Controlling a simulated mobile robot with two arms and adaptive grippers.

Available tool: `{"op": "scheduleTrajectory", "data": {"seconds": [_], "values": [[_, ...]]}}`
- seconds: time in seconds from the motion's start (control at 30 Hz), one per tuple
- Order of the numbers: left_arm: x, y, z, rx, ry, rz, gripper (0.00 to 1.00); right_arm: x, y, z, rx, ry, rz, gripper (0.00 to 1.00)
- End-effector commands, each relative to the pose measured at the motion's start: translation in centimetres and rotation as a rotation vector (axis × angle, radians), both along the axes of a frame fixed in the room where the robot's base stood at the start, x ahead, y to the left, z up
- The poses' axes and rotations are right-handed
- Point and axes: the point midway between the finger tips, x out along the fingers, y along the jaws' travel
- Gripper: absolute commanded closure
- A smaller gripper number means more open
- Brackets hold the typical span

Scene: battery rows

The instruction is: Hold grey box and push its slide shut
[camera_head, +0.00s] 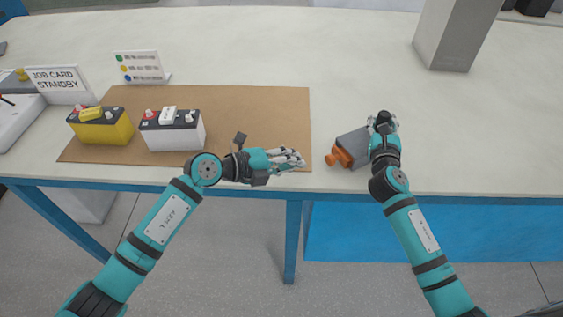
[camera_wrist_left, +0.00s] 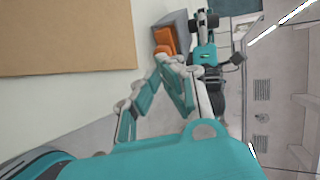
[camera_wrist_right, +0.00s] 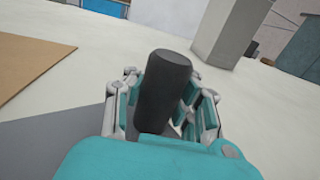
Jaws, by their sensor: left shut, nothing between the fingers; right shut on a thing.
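The grey box (camera_head: 352,142) is on the table near its front edge, with the orange slide (camera_head: 341,157) sticking out of its left end. They also show in the left wrist view, box (camera_wrist_left: 174,20) and slide (camera_wrist_left: 165,38). My right gripper (camera_head: 384,120) is at the box's right end, shut on a dark cylindrical handle (camera_wrist_right: 163,90). The joint between handle and box is hidden. My left gripper (camera_head: 302,159) is shut and empty, left of the slide and apart from it, with its fingers pointing towards it.
A brown mat (camera_head: 240,105) lies to the left, with a yellow battery (camera_head: 103,131) and a white battery (camera_head: 172,136) on it. Signs (camera_head: 60,80) stand behind. A grey pillar (camera_head: 455,35) stands at the back right. The table right of my right gripper is clear.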

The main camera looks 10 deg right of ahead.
Motion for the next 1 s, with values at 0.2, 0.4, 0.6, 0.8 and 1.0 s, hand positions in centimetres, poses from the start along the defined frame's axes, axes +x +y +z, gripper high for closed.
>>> {"op": "scheduleTrajectory", "data": {"seconds": [0.2, 0.4, 0.6, 0.8, 1.0], "values": [[-0.6, 2.6, 0.9, 0.001, 0.000, 0.001, 1.00, 0.0, -0.2, -0.1, -0.004, 0.004, -0.004, 1.00], [-0.7, 3.0, 1.1, 0.000, 0.000, 0.000, 1.00, 0.0, -0.2, -0.1, -0.005, 0.003, -0.005, 1.00], [-0.7, 3.0, 1.1, 0.000, 0.000, 0.001, 1.00, 0.0, -0.2, 0.0, -0.006, 0.002, -0.005, 0.88], [-0.7, 3.0, 1.1, 0.000, 0.000, 0.001, 1.00, 0.0, -0.2, 0.0, -0.005, 0.002, -0.005, 0.62], [-0.7, 3.0, 1.1, 0.000, 0.000, 0.001, 1.00, 0.0, -0.2, 0.0, -0.004, 0.000, -0.004, 0.54]]}}
